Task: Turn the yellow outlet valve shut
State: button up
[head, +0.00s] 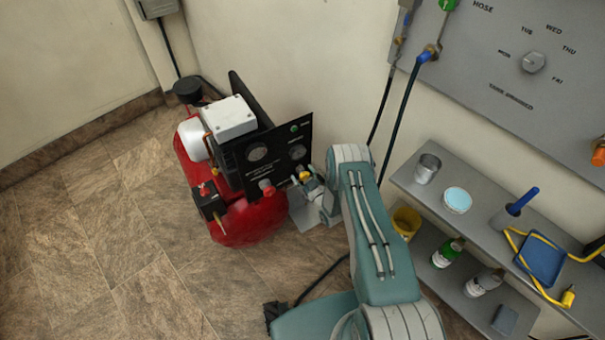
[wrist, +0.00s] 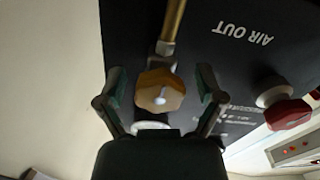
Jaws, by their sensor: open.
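The yellow outlet valve (wrist: 161,92) is a faceted knob with a pale centre, on a brass pipe (wrist: 172,22) in front of a dark panel marked AIR OUT. In the wrist view it sits between the two fingers of my gripper (wrist: 160,98). The fingers are open, one on each side, with gaps between them and the knob. In the head view the yellow valve (head: 305,176) shows small at the lower right of the compressor's black panel (head: 285,155). My gripper (head: 312,190) is right at it, and my wrist hides part of that area.
The red compressor (head: 250,222) stands on the tiled floor by the wall. A red knob (wrist: 288,108) is on the panel to the right of the valve. A grey shelf (head: 480,222) with cups and bottles is at the right. Open floor lies at the left.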

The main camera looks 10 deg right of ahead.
jog(key=c, duration=1.2)
jog(key=shift+m, duration=2.4)
jog(key=o, duration=1.2)
jog(key=v, duration=1.2)
